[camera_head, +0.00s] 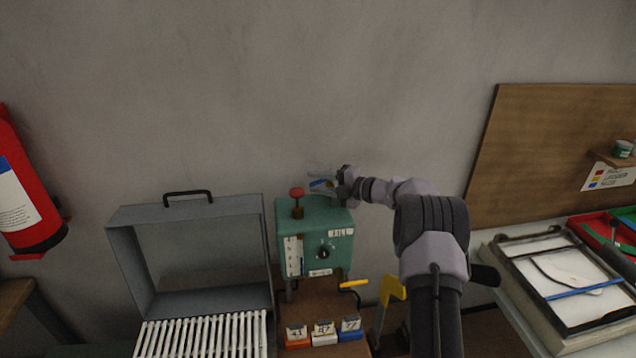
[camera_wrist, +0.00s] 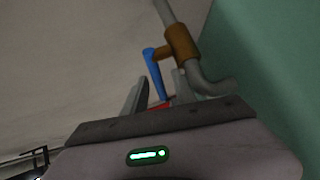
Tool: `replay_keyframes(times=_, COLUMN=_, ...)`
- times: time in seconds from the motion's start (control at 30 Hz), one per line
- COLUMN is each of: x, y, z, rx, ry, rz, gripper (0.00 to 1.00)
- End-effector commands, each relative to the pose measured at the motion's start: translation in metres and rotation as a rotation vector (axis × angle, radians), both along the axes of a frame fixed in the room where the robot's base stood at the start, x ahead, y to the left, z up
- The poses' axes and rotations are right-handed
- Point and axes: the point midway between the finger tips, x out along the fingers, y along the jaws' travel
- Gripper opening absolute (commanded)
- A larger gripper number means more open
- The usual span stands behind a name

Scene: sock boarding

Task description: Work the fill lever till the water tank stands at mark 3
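The green water tank (camera_head: 338,222) stands on a brown stand, with a white gauge strip (camera_head: 293,256) on its front; the water level is too small to read. The blue fill lever (camera_head: 320,183) is behind the tank's top, beside my gripper (camera_head: 341,186). In the wrist view the blue lever (camera_wrist: 155,72) hangs from a brass valve (camera_wrist: 182,42) on a grey pipe. Its lower end shows between the fingers of my gripper (camera_wrist: 160,90), with something red below. The fingers stand apart, with gaps beside the lever; contact is not clear.
A red knob (camera_head: 297,193) tops the tank, and a black knob (camera_head: 323,252) is on its front. A grey open box with a white rack (camera_head: 203,334) stands left. Small labelled blocks (camera_head: 324,332) and a yellow handle (camera_head: 354,283) are in front. The wall behind is bare.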

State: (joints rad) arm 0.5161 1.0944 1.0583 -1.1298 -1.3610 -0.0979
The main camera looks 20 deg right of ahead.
Motion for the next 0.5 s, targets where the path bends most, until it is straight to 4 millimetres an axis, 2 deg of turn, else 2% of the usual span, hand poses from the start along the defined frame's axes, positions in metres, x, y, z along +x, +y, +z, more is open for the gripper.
replay_keyframes(times=0.17, x=-0.016, y=-0.014, z=0.005, rx=0.000, ry=0.000, rz=-0.003, gripper=0.33)
replay_keyframes(times=0.5, x=-0.083, y=-0.067, z=0.021, rx=-0.001, ry=0.000, rz=-0.004, gripper=0.33)
